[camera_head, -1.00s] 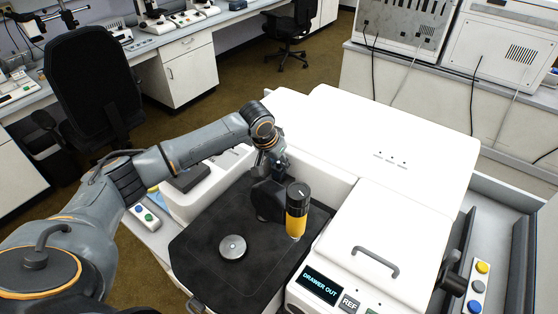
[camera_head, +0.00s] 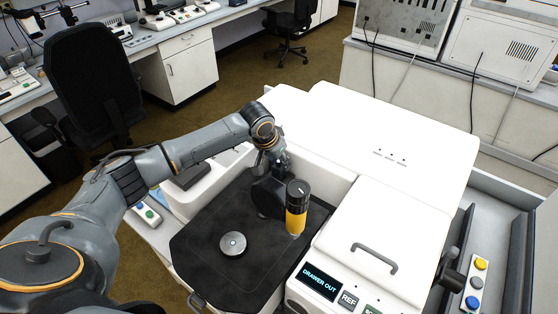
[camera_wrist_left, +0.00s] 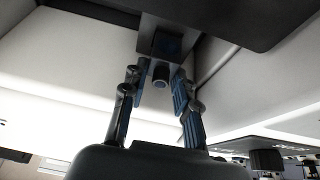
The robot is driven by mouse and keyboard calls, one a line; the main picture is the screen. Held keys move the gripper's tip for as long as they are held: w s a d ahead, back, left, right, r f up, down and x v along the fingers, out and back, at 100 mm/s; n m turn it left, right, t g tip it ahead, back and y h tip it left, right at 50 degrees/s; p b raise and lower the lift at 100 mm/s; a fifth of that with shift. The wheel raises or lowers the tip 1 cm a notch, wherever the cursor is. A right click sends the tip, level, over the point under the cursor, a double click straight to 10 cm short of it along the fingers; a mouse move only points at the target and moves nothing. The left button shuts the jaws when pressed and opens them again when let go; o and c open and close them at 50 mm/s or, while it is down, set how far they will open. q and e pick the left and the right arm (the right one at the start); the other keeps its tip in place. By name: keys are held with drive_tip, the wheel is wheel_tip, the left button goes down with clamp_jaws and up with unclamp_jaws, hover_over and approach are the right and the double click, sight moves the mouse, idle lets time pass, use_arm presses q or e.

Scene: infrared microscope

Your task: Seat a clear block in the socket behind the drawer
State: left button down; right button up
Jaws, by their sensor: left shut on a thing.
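My left gripper (camera_head: 274,163) reaches in over the back of the black drawer (camera_head: 205,268), behind the yellow-and-black cylinder. In the left wrist view its two fingers (camera_wrist_left: 159,78) are closed in on a small squarish piece (camera_wrist_left: 164,45) with a dark bluish face and a short round stub below. I take this to be the clear block, though its clearness is hard to tell. It is close under a dark overhanging edge. The socket behind the drawer cannot be made out; the arm and dark parts cover that area. My right gripper is not in view.
The yellow-and-black cylinder (camera_head: 297,210) stands on the drawer, with a round metal disc (camera_head: 233,243) nearby. A white housing (camera_head: 385,155) rises behind and right. A white lid with a grey handle (camera_head: 374,258) and a display reading DRAWER OUT (camera_head: 319,282) are at right.

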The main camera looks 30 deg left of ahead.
use_arm(q)
drive_tip(key=shift+p, duration=0.45)
drive_tip(key=shift+f+p, duration=0.15)
drive_tip(key=shift+p, duration=0.15)
idle(0.5)
drive_tip(key=shift+f, duration=0.6)
idle(0.6)
drive_tip(key=shift+p, duration=0.5)
drive_tip(key=shift+f, duration=0.3)
idle(0.7)
drive_tip(key=c, duration=0.6)
unclamp_jaws()
drive_tip(key=shift+o, duration=0.2)
